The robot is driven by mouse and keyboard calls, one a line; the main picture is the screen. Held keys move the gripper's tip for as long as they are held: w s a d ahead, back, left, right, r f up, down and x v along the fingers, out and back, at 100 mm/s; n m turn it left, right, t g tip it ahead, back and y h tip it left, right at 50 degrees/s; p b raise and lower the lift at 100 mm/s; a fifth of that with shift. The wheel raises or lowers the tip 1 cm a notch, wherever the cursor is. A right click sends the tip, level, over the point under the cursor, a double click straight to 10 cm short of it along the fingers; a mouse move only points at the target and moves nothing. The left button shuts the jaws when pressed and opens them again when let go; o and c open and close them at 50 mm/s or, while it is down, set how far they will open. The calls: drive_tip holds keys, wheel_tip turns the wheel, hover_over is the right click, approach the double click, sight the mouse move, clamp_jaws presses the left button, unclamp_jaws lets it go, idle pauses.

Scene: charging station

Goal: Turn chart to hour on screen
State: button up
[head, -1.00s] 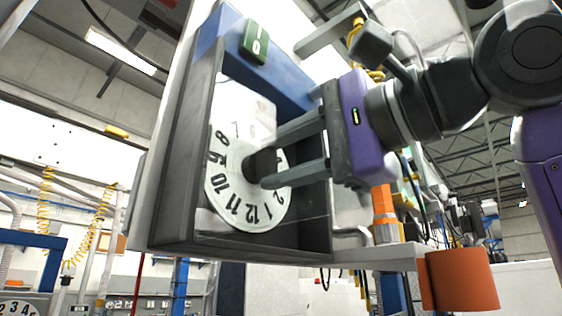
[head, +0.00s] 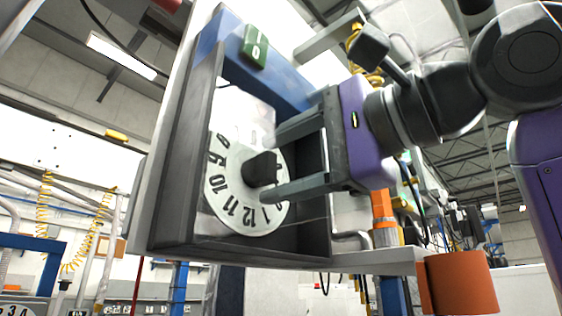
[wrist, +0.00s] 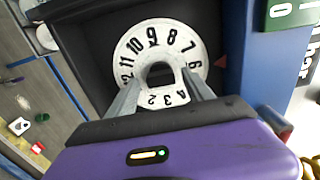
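The chart is a white round dial (head: 232,195) with black hour numbers, set in a dark open box. A dark knob (head: 260,168) stands out from its centre. In the wrist view the dial (wrist: 135,60) shows a red marker (wrist: 221,62) beside the 6. A small green plate (head: 254,46) with white characters, including a 0, sits on the blue frame above; it is cut off in the wrist view (wrist: 290,12). My gripper (head: 274,168) is open. Its fingertips are spread on either side of the knob, with visible gaps; contact cannot be told.
The box has dark side walls (head: 180,150) close around the dial and a blue top frame (head: 270,80). An orange cylinder (head: 460,282) stands by a ledge at lower right. Another dial is partly visible at the lower left edge.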

drive_tip(key=shift+s+d, duration=0.1)
drive_tip(key=b+v, duration=0.2)
drive_tip(key=v, duration=0.5)
drive_tip(key=shift+s+d, duration=0.2)
drive_tip(key=shift+d, duration=0.05)
drive_tip(key=shift+d, duration=0.1)
idle(0.3)
